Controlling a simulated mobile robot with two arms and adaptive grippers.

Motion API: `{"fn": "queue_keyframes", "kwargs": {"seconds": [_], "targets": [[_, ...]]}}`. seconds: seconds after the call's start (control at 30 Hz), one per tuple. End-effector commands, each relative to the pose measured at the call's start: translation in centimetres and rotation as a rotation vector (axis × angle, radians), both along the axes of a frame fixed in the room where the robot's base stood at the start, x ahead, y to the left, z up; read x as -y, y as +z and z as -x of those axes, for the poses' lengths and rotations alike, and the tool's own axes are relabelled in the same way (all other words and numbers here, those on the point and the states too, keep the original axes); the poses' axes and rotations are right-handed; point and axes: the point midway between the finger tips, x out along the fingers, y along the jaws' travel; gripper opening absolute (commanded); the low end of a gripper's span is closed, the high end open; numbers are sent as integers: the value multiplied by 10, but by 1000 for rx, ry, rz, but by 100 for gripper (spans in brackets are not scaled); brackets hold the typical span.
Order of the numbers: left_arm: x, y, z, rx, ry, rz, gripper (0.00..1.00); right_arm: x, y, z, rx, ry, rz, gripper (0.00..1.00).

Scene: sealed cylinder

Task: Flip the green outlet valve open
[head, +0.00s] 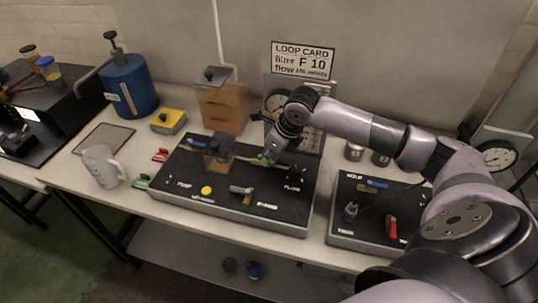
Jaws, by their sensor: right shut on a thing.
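The green outlet valve (264,161) shows as a small green handle on the black panel (225,198), near the right end of a pipe run. My right gripper (270,154) reaches down over it from the upper right and is shut on it. The fingers hide most of the handle, so its exact angle cannot be told. My left gripper is not in view.
A clear box (219,150) and an amber tank (224,106) stand left of the gripper. A gauge (276,103) is behind it. A second panel (345,226) lies to the right. A blue cylinder (128,88) and a jug (101,166) stand at left.

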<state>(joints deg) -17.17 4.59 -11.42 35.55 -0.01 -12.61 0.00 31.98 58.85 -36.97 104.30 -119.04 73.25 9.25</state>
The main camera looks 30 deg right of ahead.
Motion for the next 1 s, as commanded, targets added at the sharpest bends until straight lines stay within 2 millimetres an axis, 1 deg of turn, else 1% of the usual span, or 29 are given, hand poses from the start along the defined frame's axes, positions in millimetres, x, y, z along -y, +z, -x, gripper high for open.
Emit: {"fn": "queue_keyframes", "kwargs": {"seconds": [0.17,0.27,0.4,0.53,0.7,0.97,1.0], "targets": [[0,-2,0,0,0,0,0,1,0,0,2,4,1,0],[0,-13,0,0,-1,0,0,3,-3,-2,3,44,2,0],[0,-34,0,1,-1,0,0,6,-6,-4,3,159,1,0],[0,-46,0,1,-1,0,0,9,-4,-6,3,263,2,0],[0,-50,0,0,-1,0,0,9,-1,-6,2,333,1,0],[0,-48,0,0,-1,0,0,9,1,-6,2,338,2,0],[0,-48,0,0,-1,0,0,10,1,-6,2,337,1,13]]}}
